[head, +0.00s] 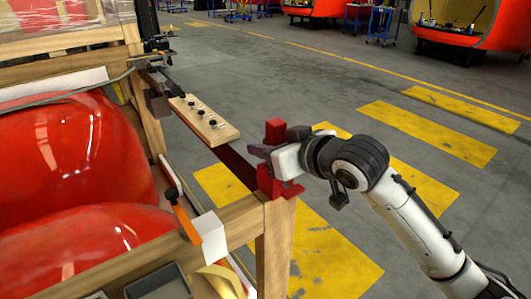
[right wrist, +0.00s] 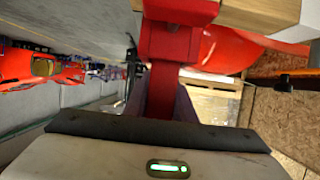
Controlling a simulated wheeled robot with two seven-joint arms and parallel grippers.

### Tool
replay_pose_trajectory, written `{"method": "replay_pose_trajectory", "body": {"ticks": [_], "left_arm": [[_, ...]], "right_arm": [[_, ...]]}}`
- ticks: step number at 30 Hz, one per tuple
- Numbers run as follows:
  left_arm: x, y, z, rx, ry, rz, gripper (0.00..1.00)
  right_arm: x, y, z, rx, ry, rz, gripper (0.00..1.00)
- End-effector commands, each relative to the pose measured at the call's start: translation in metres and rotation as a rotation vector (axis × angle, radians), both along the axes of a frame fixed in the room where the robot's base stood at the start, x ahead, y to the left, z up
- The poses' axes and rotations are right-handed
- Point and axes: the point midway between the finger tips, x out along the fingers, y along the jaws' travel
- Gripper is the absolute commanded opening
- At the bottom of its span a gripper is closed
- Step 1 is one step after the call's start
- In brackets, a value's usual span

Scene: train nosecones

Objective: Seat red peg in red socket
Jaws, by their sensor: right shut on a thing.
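The red peg (head: 275,130) stands roughly upright in the jaws of my right gripper (head: 262,151), with its top showing above the fingers in the head view. The right gripper is shut on it. The red socket (head: 268,182) is at the corner of the wooden frame, directly below the gripper. In the right wrist view the peg (right wrist: 162,95) runs from between the fingers toward a red block (right wrist: 172,42) beside the wood. Whether the peg's lower end is inside the socket is hidden. My left gripper is not in view.
The wooden frame (head: 275,240) surrounds large glossy red nosecone parts (head: 75,150). A board with black knobs (head: 205,118) lies along its far rail. An orange-handled tool (head: 186,222), a white block (head: 211,236) and a dark tray (head: 160,284) lie nearby. Striped floor at right is clear.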

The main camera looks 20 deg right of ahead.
Motion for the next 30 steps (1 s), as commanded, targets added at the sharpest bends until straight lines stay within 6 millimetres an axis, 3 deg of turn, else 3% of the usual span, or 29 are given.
{"method": "replay_pose_trajectory", "body": {"ticks": [2,11,12,15,25,30], "left_arm": [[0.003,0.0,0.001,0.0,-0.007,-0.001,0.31],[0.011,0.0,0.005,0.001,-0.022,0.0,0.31],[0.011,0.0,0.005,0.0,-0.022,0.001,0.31],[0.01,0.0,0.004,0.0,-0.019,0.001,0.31],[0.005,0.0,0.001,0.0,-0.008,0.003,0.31],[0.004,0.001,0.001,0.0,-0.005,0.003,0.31]], "right_arm": [[0.0,0.0,-0.01,-0.001,-0.001,-0.001,0.0],[0.0,0.0,-0.011,0.0,-0.003,0.0,0.0],[0.0,0.0,-0.013,0.0,0.0,0.0,0.25],[0.0,0.0,-0.013,0.0,-0.001,0.0,0.42],[0.0,0.0,-0.01,0.0,-0.002,0.0,0.42],[-0.017,-0.006,-0.002,0.0,-0.003,0.0,0.42]]}}
